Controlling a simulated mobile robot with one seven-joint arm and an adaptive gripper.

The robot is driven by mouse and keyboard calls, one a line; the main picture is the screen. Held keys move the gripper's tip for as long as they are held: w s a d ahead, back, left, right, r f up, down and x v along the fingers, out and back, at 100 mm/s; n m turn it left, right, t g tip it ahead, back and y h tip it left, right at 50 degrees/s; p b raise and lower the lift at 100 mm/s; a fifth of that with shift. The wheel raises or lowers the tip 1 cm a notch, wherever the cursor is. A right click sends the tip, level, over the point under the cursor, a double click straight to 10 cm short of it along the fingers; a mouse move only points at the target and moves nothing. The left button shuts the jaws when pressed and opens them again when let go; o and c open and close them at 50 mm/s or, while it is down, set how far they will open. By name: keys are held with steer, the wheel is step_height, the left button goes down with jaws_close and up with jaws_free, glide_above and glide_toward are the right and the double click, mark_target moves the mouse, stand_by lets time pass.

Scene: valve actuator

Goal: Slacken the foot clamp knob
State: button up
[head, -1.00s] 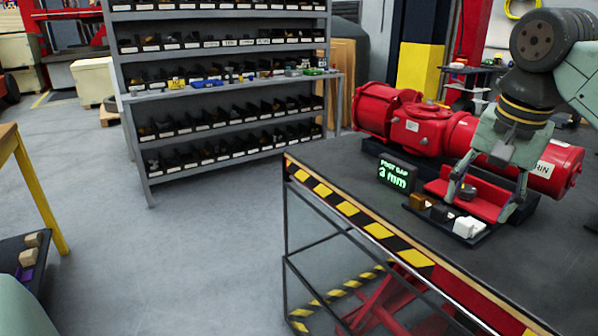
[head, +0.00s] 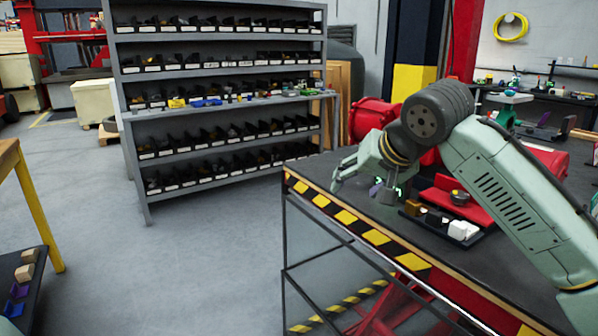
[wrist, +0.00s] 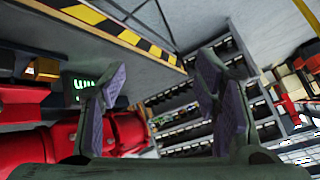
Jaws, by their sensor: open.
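The foot clamp knob (head: 459,197) is a small dark round knob with a yellowish top on the red foot plate (head: 478,208). Nothing touches it. The red valve actuator (head: 370,118) lies behind, largely hidden by my arm; red parts of it show in the wrist view (wrist: 45,150). My gripper (head: 360,189) is open and empty, left of the knob, near the table's left edge and in front of the gap display. The display's green text (wrist: 82,86) shows in the wrist view but is partly covered by a finger. I cannot make out the knob in the wrist view.
A dark tray by the foot plate holds a brown block (head: 413,207), a black block (head: 433,217) and a white block (head: 463,230). The table has a yellow-black striped edge (head: 345,216). A shelf rack (head: 235,157) with bins stands behind left. The floor between is clear.

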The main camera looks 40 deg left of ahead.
steer(key=s+a+r+n+y+b, duration=0.1)
steer(key=s+a+n+y, duration=0.3)
steer(key=a, duration=0.6)
steer(key=shift+s+a+r+y, duration=0.15)
steer(key=shift+s+r+y, duration=0.15)
steer(key=shift+s+r, duration=0.4)
